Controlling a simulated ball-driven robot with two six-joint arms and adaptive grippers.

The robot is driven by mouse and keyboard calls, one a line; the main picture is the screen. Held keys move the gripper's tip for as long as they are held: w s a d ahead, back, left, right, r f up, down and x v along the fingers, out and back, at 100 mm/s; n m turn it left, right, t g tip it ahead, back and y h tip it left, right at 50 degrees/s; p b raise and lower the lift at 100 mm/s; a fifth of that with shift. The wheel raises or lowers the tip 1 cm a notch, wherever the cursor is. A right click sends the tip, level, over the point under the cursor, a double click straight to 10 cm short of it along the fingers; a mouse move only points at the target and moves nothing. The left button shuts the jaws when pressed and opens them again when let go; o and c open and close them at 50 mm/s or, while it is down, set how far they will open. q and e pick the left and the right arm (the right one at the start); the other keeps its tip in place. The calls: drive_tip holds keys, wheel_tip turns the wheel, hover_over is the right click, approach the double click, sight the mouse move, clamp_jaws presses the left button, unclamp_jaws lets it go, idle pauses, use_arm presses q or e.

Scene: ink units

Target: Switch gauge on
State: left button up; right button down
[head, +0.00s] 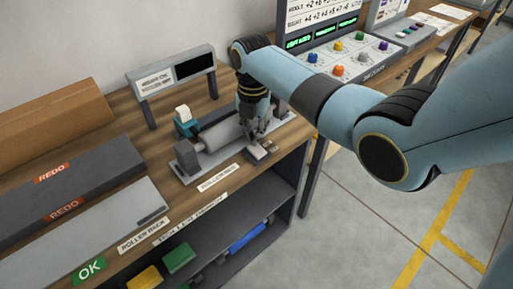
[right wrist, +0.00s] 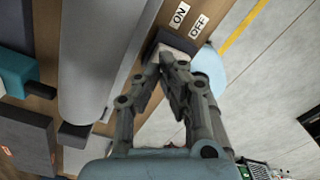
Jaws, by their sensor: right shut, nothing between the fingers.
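The gauge (head: 230,128) is a grey device with a pale roller on the wooden bench. A small switch (head: 259,154) sits at its front right end. In the right wrist view the switch (right wrist: 178,46) lies beside the ON label (right wrist: 181,14) and the OFF label (right wrist: 199,26). A stand with a dark, blank display (head: 195,64) is behind the gauge. My right gripper (head: 260,141) is shut and empty. Its fingertips (right wrist: 166,60) are at or just over the switch and partly hide it; I cannot tell if they touch. My left gripper is not in view.
A teal block with a white top (head: 186,119) stands behind the gauge. Grey REDO (head: 75,180) and OK (head: 100,232) trays and a cardboard box (head: 50,125) fill the left. A knob panel (head: 345,58) is at the back right. Colored blocks lie on the lower shelf.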

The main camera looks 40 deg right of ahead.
drive_tip(key=shift+f+b, duration=0.85)
drive_tip(key=shift+f, duration=0.45)
idle(0.9)
drive_tip(key=shift+s, duration=0.1)
wheel_tip(320, 180, up, 7)
drive_tip(key=p, duration=0.8)
drive_tip(key=shift+r, duration=0.1)
